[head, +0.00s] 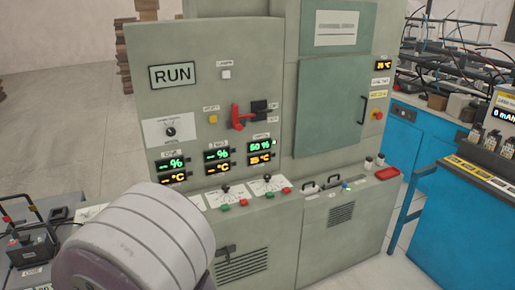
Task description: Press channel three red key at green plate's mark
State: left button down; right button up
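A grey-green cabinet (262,225) stands in front of me. Its front ledge has white dial plates with small green and red keys. The rightmost plate (268,184) has a pointer, a green key (270,195) and a red key (287,190). The plate left of it (226,194) has a green key (226,207) and a red key (243,203). The third-column display (261,146) reads 50 % above 15 °C; the other two columns show dashes. I cannot make out a separate green plate mark. A grey rounded arm part of mine covers the lower left; neither gripper shows.
A RUN sign (172,75), a rotary knob (170,131) and a red lever (237,118) are on the cabinet front.

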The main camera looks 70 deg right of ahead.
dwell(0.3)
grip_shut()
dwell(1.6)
